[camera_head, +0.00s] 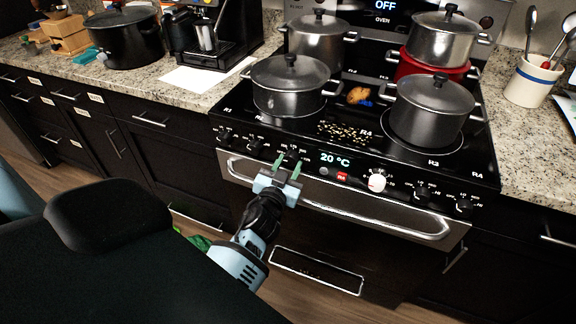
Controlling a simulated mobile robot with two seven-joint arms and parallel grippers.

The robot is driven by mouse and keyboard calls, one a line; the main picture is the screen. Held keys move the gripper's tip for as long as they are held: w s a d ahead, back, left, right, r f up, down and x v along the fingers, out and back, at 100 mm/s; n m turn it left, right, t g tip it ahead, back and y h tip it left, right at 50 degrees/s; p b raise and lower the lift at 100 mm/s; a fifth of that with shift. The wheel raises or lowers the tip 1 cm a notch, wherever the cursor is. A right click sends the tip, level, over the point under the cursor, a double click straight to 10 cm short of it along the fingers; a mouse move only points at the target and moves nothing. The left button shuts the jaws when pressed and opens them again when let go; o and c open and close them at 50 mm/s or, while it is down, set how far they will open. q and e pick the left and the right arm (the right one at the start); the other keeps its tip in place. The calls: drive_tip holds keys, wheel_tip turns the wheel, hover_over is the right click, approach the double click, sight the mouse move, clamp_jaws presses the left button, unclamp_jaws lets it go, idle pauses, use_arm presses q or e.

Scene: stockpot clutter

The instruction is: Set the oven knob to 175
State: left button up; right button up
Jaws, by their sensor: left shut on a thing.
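The oven's control panel runs along the front edge of the stove. Its small display (335,160) reads 20 °C. A white knob (377,182) with small markings around it sits right of the display; its exact setting is too small to read. My left gripper (287,164) is at the panel left of the display, away from the white knob. Its green fingers are shut on what seems to be a knob, mostly hidden between them. My right gripper is not in view.
Black burner knobs (422,194) line the panel, and the oven's steel handle (335,211) runs below it. Steel pots (290,86) stand on the cooktop. A potato-like item (358,95) and scattered small pieces (345,133) lie between them. A spoon crock (530,82) stands right.

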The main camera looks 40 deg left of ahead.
use_arm(q)
drive_tip(key=shift+c, duration=0.7)
drive_tip(key=shift+m, duration=0.3)
drive_tip(key=shift+m+b, duration=0.4)
drive_tip(key=shift+m, duration=0.6)
drive_tip(key=m, duration=0.2)
drive_tip(key=shift+a+m+b, duration=0.1)
drive_tip(key=shift+m+b, duration=0.25)
drive_tip(key=shift+m, duration=0.05)
drive_tip(key=m, duration=0.3)
drive_tip(key=shift+m+t+b, duration=0.3)
drive_tip(key=shift+m, duration=0.1)
drive_tip(key=m, duration=0.4)
drive_tip(key=shift+a+r+m, duration=0.1)
drive_tip(key=shift+r+m, duration=0.05)
drive_tip(key=shift+m, duration=0.25)
drive_tip(key=m, duration=0.4)
drive_tip(key=shift+h, duration=0.3)
drive_tip(key=shift+r+m+t, duration=0.1)
drive_tip(key=shift+m+t, duration=0.2)
drive_tip(key=shift+m, duration=0.1)
